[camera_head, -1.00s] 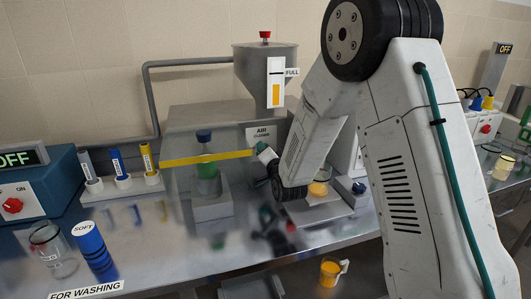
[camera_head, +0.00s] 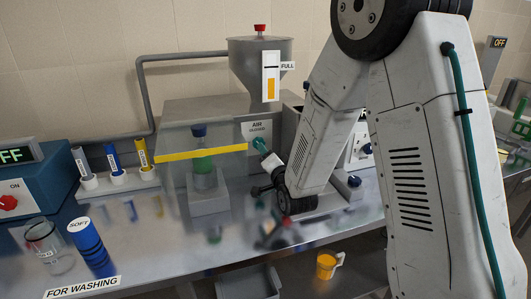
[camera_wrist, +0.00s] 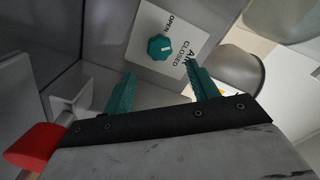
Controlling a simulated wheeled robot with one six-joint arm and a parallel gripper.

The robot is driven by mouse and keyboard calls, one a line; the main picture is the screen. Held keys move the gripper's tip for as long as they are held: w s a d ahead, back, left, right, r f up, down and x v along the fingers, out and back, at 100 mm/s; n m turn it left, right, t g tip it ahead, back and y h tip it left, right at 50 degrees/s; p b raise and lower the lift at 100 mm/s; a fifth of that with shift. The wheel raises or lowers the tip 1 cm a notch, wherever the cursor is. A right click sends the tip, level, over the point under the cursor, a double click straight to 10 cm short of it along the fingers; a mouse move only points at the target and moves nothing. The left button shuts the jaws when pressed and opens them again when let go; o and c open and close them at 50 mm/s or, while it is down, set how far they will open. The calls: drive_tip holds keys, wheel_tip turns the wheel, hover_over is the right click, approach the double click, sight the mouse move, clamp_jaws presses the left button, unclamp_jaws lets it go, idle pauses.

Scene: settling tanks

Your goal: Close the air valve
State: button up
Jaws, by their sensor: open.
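The air valve is a teal knob (camera_wrist: 160,46) on a white plate (camera_wrist: 184,24) marked AIR, OPEN and CLOSED in the wrist view. A short white mark shows on the knob; its exact setting is hard to tell. My gripper (camera_wrist: 162,72) has two teal fingers spread apart with nothing between them. The knob lies just beyond the fingertips, apart from them. In the head view my gripper (camera_head: 260,144) is close to the AIR plate (camera_head: 255,128) on the grey machine; the knob is hard to separate from the teal fingers there.
A hopper (camera_head: 246,62) marked FULL is above. A red object (camera_wrist: 35,147) shows at lower left in the wrist view. The front bench is partly clear.

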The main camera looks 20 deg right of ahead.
drive_tip(key=shift+s, duration=0.1)
drive_tip(key=s+d+r+n+g, duration=0.1)
drive_tip(key=s+r+n+g, duration=0.3)
drive_tip(key=s, duration=0.6)
drive_tip(key=s+r+n+g, duration=0.1)
drive_tip(key=s+n+g, duration=0.3)
drive_tip(key=s, duration=0.5)
drive_tip(key=s+d+r+n+g, duration=0.1)
drive_tip(key=s+r+n+g, duration=0.15)
drive_tip(key=s+g, duration=0.55)
drive_tip(key=w+a+f+t, duration=0.1)
drive_tip(key=w+f+t, duration=0.2)
drive_tip(key=w+t, duration=0.5)
drive_tip(key=w+a+f+t, duration=0.1)
drive_tip(key=w+f+t, duration=0.3)
drive_tip(key=w, duration=2.3)
drive_tip(key=shift+w+a+f+t, duration=0.15)
drive_tip(key=shift+w+f+t, duration=0.1)
drive_tip(key=shift+t, duration=1.75)
drive_tip(key=c, duration=1)
